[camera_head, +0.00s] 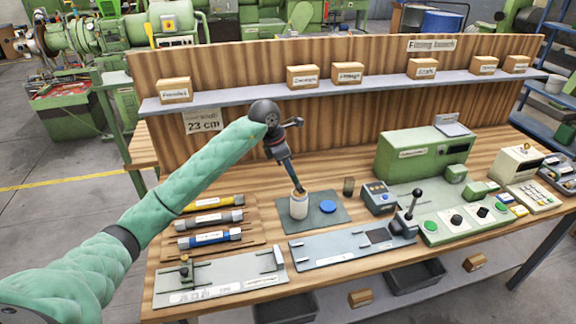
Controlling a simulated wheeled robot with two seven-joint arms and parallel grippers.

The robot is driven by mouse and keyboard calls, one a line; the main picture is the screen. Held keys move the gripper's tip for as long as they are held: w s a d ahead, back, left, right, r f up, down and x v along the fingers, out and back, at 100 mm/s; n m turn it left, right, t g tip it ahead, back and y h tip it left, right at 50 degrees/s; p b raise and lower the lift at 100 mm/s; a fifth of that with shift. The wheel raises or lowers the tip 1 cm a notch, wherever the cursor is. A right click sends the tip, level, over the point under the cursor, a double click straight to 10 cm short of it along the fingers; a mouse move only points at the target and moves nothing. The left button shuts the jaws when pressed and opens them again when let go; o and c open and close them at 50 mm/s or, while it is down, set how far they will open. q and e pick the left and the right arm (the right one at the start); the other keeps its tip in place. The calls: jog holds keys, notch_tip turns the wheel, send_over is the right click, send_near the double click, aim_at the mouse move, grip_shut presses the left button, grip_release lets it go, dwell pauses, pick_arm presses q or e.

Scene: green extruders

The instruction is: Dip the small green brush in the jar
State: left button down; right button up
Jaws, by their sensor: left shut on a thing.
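A small white jar (299,208) with a tan rim stands upright on a dark green mat (312,221). A round blue lid (328,207) lies on the mat to its right. My left gripper (291,172) points down from above, tilted, directly over the jar. It is shut on a slim dark thing, apparently the brush (298,187), whose lower end is at the jar's mouth. The gripper hides most of the brush, so I cannot see its green colour or how deep its tip is. My right gripper is not in view.
Left of the mat, a wooden rack (213,227) holds yellow, grey and blue tubes. Grey plates (352,246) lie in front. A shelf (365,84) with labelled boxes runs behind.

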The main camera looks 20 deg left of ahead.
pick_arm(q)
jog(key=shift+f+b, duration=0.4)
jog(key=shift+f, duration=0.1)
dwell(0.5)
jog(key=shift+s+f+b, duration=0.1)
jog(key=shift+b, duration=0.35)
dwell(2.1)
jog(key=shift+r+p, duration=0.55)
jog(key=shift+r, duration=3.05)
